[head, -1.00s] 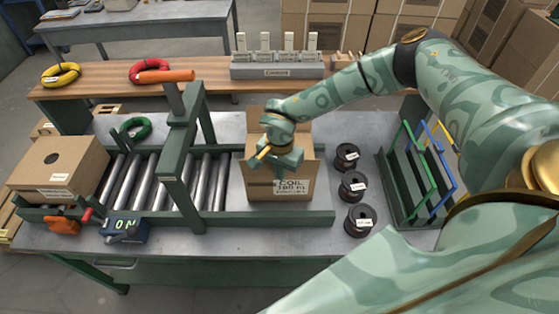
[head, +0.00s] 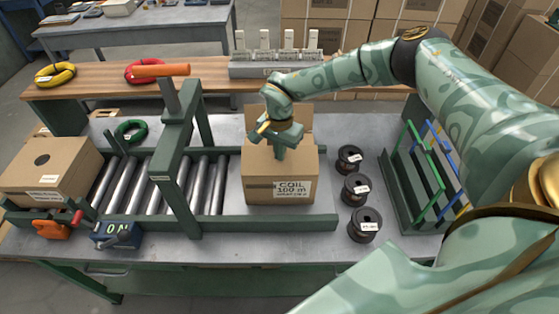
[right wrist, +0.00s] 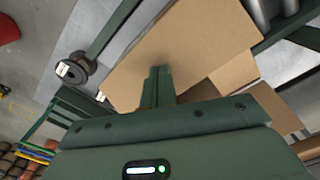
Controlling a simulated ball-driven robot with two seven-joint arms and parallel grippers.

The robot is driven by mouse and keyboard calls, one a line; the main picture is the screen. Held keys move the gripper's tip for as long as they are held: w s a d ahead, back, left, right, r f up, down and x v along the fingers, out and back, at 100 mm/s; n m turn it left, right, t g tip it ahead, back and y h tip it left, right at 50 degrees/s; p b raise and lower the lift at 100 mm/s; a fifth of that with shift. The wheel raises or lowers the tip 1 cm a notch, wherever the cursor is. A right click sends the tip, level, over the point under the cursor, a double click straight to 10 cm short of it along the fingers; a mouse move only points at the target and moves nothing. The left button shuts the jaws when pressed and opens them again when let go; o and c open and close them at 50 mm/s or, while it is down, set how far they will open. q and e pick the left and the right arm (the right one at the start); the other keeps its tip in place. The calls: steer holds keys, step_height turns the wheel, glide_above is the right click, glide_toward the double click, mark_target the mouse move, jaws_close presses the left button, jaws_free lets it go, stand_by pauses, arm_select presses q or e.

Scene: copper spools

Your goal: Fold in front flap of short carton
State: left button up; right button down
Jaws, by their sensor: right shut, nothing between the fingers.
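The carton (head: 262,190) with the "COIL 100 m" label stands at the right end of the roller conveyor. Its front flap (head: 262,160) lies inward over the opening, about flat. Its back flap (head: 297,116) still stands up behind. My right gripper (head: 280,155) points down with its fingers shut and empty, at the top of the front flap. In the right wrist view the shut fingers (right wrist: 158,84) meet a broad cardboard panel (right wrist: 190,45); I cannot tell how firmly they touch it. My left gripper is out of view.
Several black spools (head: 355,188) stand right of the carton, beside a green and blue rack (head: 425,180). A green frame (head: 180,165) spans the rollers on the left. A closed carton (head: 45,172) sits at the far left.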

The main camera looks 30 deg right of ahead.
steer(key=shift+w+d+f+b, duration=0.15)
steer(key=shift+w+d+b, duration=0.4)
steer(key=shift+w, duration=0.25)
steer(key=shift+a+f+b, duration=0.1)
steer(key=shift+f+b, duration=0.4)
steer(key=shift+f, duration=0.55)
steer(key=shift+r, duration=0.1)
step_height(320, 180, up, 9)
steer(key=p, duration=0.9)
steer(key=shift+r, duration=0.1)
steer(key=shift+s, duration=0.1)
